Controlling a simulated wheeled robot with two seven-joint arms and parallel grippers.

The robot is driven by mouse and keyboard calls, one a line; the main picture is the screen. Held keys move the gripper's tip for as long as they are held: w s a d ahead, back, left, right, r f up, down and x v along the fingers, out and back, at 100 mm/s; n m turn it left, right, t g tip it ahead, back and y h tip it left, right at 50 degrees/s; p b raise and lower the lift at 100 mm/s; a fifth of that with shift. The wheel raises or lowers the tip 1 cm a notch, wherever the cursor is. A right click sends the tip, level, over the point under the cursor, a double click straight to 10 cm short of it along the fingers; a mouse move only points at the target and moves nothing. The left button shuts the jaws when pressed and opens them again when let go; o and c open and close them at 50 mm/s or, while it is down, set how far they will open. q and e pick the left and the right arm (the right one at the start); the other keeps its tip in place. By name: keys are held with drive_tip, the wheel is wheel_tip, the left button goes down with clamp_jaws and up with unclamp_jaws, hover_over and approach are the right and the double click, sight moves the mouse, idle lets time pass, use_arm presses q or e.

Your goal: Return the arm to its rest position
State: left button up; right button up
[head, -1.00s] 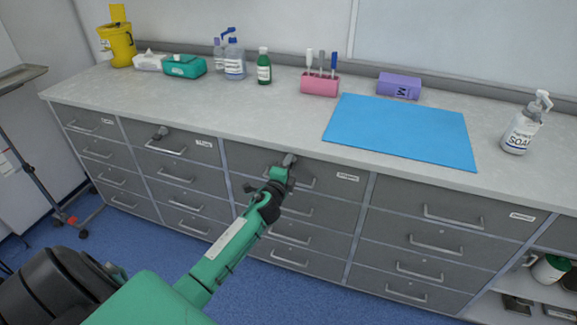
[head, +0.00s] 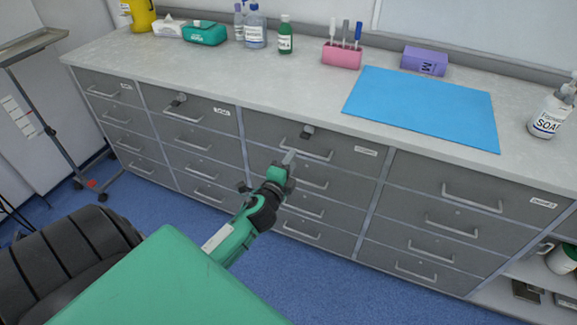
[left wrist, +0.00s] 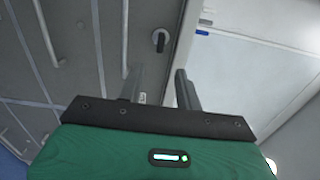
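My left arm reaches in from the lower left, and my left gripper (head: 288,158) is in front of the grey drawers (head: 318,155). It is below a dark key or lock knob (head: 307,131) on a top drawer and apart from it. In the left wrist view the two fingers (left wrist: 162,88) stand apart with nothing between them. The knob (left wrist: 160,40) shows beyond the fingertips there. My right gripper is not in view.
The counter (head: 220,75) above the drawers holds a blue mat (head: 425,107), a pink pen holder (head: 342,54), a purple box (head: 424,61), a soap bottle (head: 549,112) and other bottles. Drawer handles (head: 305,152) stick out. Blue floor (head: 310,270) in front is clear.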

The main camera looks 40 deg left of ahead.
use_arm(q)
drive_tip(key=shift+s+d, duration=0.15)
drive_tip(key=shift+s, duration=0.4)
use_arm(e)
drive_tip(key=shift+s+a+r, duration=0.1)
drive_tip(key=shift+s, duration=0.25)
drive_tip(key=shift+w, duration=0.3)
